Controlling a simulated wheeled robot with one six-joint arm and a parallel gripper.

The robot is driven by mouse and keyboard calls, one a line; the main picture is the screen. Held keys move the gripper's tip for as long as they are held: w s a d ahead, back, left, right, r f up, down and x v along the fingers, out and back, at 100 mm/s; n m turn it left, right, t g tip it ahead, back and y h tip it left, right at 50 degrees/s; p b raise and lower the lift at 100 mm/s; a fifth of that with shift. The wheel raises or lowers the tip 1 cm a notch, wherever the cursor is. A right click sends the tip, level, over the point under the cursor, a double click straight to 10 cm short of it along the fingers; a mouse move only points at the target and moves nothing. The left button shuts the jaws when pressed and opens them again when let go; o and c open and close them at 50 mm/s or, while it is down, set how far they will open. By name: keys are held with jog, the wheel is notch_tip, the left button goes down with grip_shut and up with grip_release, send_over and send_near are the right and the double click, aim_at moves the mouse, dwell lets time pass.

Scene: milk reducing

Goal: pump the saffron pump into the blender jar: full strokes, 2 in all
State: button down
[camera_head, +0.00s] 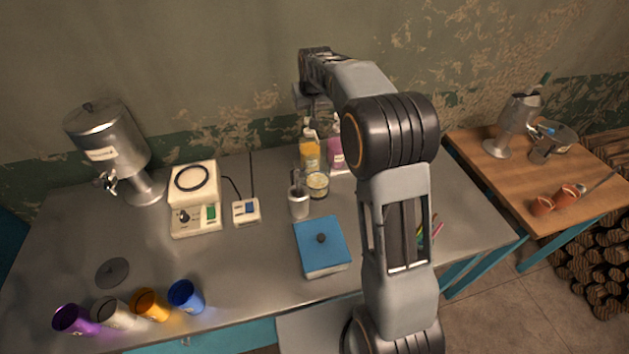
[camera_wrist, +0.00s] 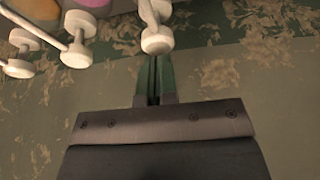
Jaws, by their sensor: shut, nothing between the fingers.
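The saffron pump (camera_head: 309,153), a yellow-orange bottle with a white pump head, stands upright at the back of the grey table. A little of its yellow body (camera_wrist: 35,9) shows at the top left in the wrist view. A clear round vessel (camera_head: 317,186) with a pale yellow label stands in front of it, perhaps the blender jar. My gripper (camera_wrist: 153,85) is shut and empty. In the wrist view its fingertips are near a white pump part (camera_wrist: 157,41) on the right, apart from the yellow bottle. Contact there cannot be told. In the head view the fingertips are not clear.
A pink pump bottle (camera_head: 336,154) stands beside the saffron one. A grey cup (camera_head: 298,204), a blue box (camera_head: 321,247), a scale (camera_head: 195,200) and a metal dispenser (camera_head: 108,145) share the table. Coloured cups (camera_head: 150,305) are at front left.

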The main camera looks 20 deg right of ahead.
jog(key=shift+f+b, duration=0.8)
jog(key=shift+f, duration=0.5)
jog(key=shift+r, duration=0.1)
jog(key=shift+r+p, duration=1.35)
jog(key=shift+r, duration=0.2)
jog(key=shift+r, duration=0.1)
notch_tip(320, 180, up, 6)
jog(key=p, duration=0.4)
jog(key=shift+p, duration=0.4)
